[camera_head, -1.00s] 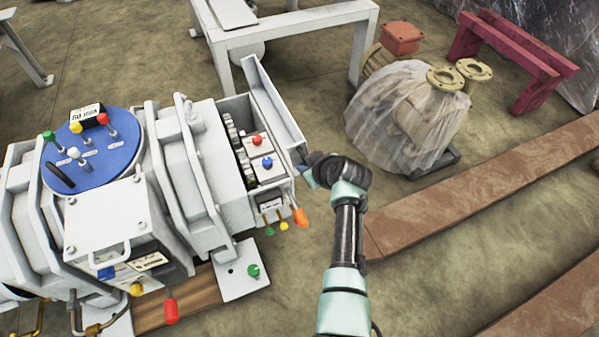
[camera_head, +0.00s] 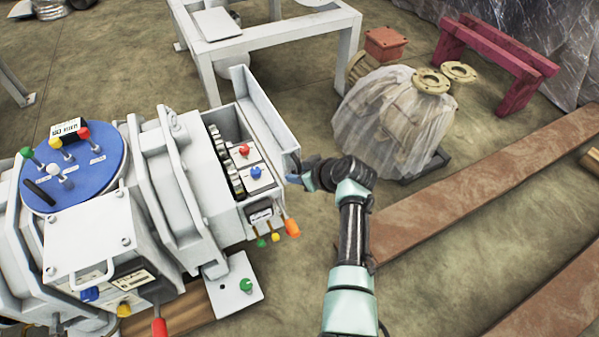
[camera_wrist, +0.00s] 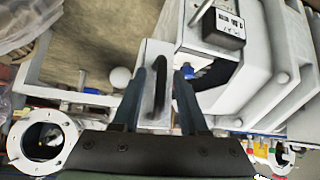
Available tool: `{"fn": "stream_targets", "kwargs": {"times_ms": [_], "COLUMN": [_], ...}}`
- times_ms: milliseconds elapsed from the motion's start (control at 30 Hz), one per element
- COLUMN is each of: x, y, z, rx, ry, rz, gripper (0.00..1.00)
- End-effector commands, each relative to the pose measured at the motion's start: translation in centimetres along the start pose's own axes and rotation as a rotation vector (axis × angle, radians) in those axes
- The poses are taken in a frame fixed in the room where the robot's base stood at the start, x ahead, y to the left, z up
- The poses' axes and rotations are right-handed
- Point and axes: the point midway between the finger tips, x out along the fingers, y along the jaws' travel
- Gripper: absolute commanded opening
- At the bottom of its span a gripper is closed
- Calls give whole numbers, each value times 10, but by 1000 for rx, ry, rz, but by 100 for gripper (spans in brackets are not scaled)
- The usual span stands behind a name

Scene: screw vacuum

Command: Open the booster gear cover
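The booster gear cover (camera_head: 268,125) is a pale grey panel on the right side of the open box on the machine. It stands raised, and the box's inside with its gear row (camera_head: 222,160) shows. My gripper (camera_head: 297,179) is at the cover's near right end, on its outer side; its fingers are mostly hidden in the head view. In the wrist view, the two dark fingers of my gripper (camera_wrist: 161,72) are apart, with a black handle (camera_wrist: 158,88) between them in front of a pale panel. Light shows between the fingers, and firm contact is not visible.
Red (camera_head: 244,150) and blue (camera_head: 256,172) knobs sit inside the box, and an orange-tipped lever (camera_head: 292,228) is at its front corner. A plastic-wrapped machine (camera_head: 390,125) stands behind my arm. A grey frame (camera_head: 270,32) is at the back. Rusty beams (camera_head: 490,190) lie at right.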

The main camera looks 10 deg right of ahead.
Motion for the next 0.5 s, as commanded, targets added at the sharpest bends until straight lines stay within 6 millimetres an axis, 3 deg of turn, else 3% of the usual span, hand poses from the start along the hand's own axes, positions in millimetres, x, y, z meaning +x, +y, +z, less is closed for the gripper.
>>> {"fn": "stream_targets", "kwargs": {"times_ms": [300, 500], "x": [-2, -24], "y": [-1, 0], "z": [0, -2], "rx": [1, 2], "ry": [-1, 0], "rz": [-2, -1], "gripper": [45, 45]}}
